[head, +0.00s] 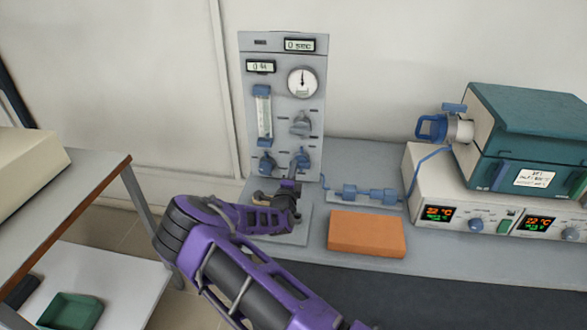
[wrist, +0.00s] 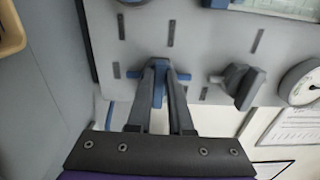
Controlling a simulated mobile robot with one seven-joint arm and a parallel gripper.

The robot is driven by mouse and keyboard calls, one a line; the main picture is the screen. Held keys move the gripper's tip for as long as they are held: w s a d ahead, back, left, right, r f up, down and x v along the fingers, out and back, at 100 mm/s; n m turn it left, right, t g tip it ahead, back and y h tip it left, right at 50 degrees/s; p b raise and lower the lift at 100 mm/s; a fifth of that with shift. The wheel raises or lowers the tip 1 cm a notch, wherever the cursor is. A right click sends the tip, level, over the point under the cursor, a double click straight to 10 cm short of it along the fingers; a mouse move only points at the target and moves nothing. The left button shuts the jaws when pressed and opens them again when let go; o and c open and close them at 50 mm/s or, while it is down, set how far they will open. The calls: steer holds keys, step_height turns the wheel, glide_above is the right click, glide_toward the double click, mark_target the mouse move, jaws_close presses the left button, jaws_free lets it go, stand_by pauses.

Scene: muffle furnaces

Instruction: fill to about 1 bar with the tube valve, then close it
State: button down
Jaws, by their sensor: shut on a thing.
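The upright grey gas panel (head: 285,60) stands at the back of the bench. It carries a round white gauge (head: 302,82), its needle pointing about straight up; I cannot read its scale. A blue valve handle (head: 300,160) sits low on the panel's right side, below a grey knob (head: 301,124). My gripper (wrist: 160,80) is shut on this blue valve handle (wrist: 158,90), with one finger on each side of it. In the head view my gripper (head: 297,178) partly hides the valve. No label naming the tube valve is readable.
A second blue valve (head: 266,163) and a flow tube (head: 263,115) are on the panel's left. Blue fittings (head: 368,196) join a hose to the teal furnace (head: 530,130). An orange brick (head: 366,233) lies right of my gripper. The panel displays start with 0.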

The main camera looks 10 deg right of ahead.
steer(key=shift+f+n, duration=0.1)
steer(key=shift+n, duration=0.2)
steer(key=c, duration=0.8)
jaws_free()
steer(key=shift+s, duration=0.1)
steer(key=v, duration=1.7)
steer(key=shift+s, duration=0.1)
